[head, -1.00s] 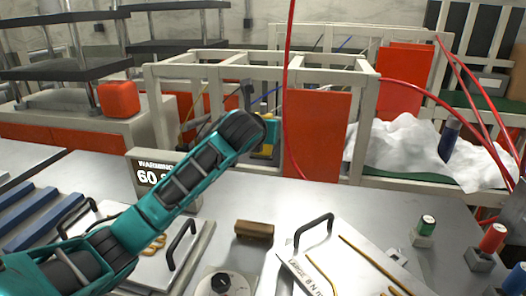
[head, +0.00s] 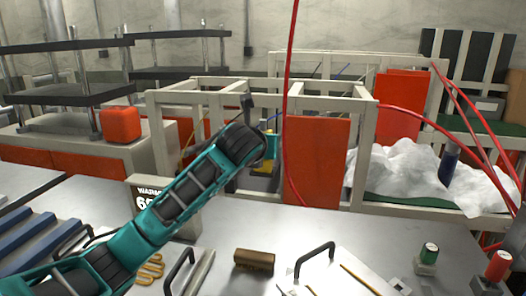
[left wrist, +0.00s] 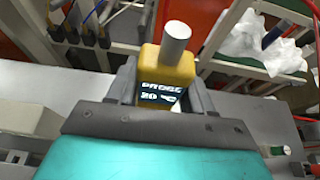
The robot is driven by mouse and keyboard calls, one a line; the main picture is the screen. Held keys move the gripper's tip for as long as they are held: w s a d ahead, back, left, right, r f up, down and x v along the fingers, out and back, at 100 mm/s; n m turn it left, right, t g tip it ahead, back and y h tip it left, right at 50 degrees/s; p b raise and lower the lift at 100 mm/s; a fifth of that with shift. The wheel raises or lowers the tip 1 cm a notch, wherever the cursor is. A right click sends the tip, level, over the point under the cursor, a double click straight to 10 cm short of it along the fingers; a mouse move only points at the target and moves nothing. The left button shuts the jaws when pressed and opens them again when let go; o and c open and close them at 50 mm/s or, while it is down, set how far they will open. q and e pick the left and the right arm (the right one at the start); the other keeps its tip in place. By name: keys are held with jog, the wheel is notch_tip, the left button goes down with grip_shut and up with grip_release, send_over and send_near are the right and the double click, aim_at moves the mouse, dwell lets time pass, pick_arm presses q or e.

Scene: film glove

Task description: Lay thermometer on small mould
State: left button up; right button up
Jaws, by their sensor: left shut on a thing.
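My left gripper (head: 268,146) reaches in from the left, above the back of the metal table. In the left wrist view its fingers (left wrist: 163,85) are shut on the yellow thermometer (left wrist: 170,66), which has a grey cylindrical top and a display reading about 20 °C. In the head view only a bit of yellow shows at the gripper. My right gripper is out of view.
A brown block (head: 254,260) lies between the plates. A warning sign (head: 146,195) stands partly behind my arm. Small green-topped (head: 429,253) and red-topped (head: 498,266) pieces stand at the right. A white frame with red panels (head: 318,160) and hanging red cables stands behind the table.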

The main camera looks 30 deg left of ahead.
pick_arm(q)
jog(key=shift+r, duration=4.3)
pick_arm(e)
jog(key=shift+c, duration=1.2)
pick_arm(q)
jog(key=s+d+f+m+h, duration=0.1)
jog(key=s+d+f, duration=0.4)
jog(key=s+f, duration=0.5)
jog(key=s+d+f+m+h, duration=0.1)
jog(key=s+d+f, duration=0.4)
jog(key=s+f, duration=0.5)
notch_tip(320, 180, down, 3)
jog(key=shift+s+d+r+m+t+h, duration=0.1)
jog(key=shift+s+d+m+t+h, duration=0.25)
jog(key=shift+h, duration=0.25)
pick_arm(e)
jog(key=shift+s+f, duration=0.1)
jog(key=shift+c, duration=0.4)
